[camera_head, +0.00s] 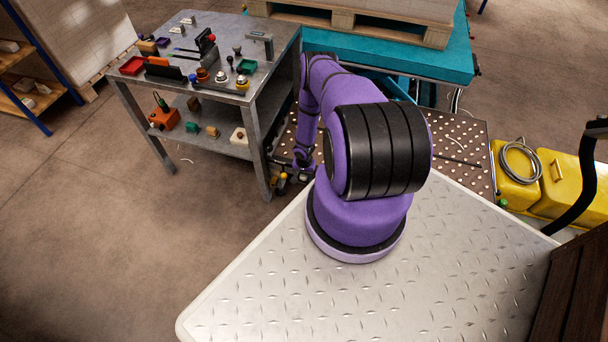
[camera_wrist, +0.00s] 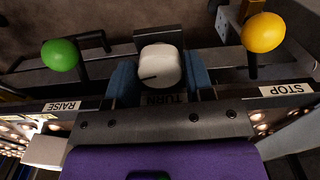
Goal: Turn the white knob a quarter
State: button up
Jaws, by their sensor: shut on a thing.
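The white knob (camera_wrist: 160,68) is in the upper middle of the wrist view, with a dark pointer line on its face slanting to the left. In the head view my gripper (camera_head: 296,172) is low beside the steel table's near right leg. The knob is too small or hidden to make out there.
A green ball-topped lever (camera_wrist: 59,55) by a RAISE label is left of the knob; a yellow one (camera_wrist: 262,33) by a STOP label is right. The steel table (camera_head: 215,95) holds several small items. A teal lift table (camera_head: 400,62) stands behind my arm.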

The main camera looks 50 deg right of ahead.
aim_at(304, 175)
jog(key=shift+n, duration=1.2)
jog(key=o, duration=0.9)
jog(key=shift+r, duration=0.15)
notch_tip(304, 175, up, 11)
jog(key=shift+f, duration=0.2)
